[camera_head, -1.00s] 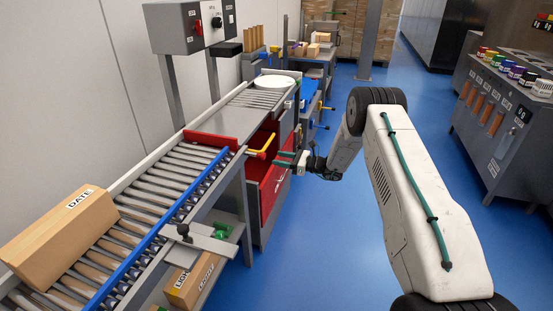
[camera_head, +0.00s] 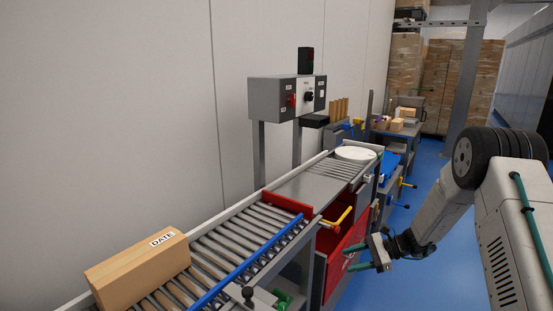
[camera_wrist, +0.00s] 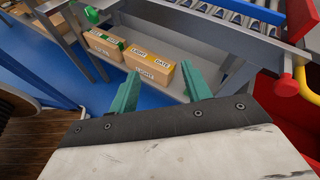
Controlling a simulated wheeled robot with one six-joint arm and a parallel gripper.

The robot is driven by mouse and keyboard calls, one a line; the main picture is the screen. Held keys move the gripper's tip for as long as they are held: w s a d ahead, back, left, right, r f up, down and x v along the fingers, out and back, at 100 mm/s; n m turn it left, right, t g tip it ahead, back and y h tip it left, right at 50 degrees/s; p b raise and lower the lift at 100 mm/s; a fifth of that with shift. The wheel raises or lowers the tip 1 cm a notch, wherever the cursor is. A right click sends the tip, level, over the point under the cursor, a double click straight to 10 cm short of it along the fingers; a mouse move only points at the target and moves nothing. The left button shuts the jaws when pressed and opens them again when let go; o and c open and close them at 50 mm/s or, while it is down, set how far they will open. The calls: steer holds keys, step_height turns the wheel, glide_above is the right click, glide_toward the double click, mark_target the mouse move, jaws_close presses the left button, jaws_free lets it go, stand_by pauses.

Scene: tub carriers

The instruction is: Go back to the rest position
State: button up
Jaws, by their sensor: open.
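My gripper (camera_head: 366,256) is at the right in the head view, beside the red drawer front (camera_head: 340,250). Its two green fingers are apart with nothing between them. In the wrist view my gripper (camera_wrist: 157,92) also shows open and empty. Beyond its fingers, cardboard boxes (camera_wrist: 154,80) lettered LIGHT and DATE stand on a shelf under the conveyor. My arm bends down to the gripper from the right edge of the head view.
A box labelled DATE (camera_head: 140,268) sits on the roller conveyor (camera_head: 232,252). A red stop plate (camera_head: 287,206) and yellow handle (camera_head: 337,219) stand near the gripper. A grey control box (camera_head: 285,97) rises behind. Blue floor (camera_head: 415,285) is open at the right.

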steer(key=s+r+n+h, duration=0.4)
steer(key=s+r, duration=0.5)
steer(key=s, duration=0.5)
steer(key=s+d+r+n+h, duration=0.1)
steer(key=s+r+n+h, duration=0.4)
steer(key=s+r, duration=0.4)
steer(key=s+d+r+n+h, duration=0.1)
steer(key=s+r+n+h, duration=0.3)
steer(key=s, duration=1.5)
step_height(320, 180, up, 6)
steer(key=n, duration=0.3)
steer(key=shift+h, duration=0.4)
steer(key=shift+a, duration=0.1)
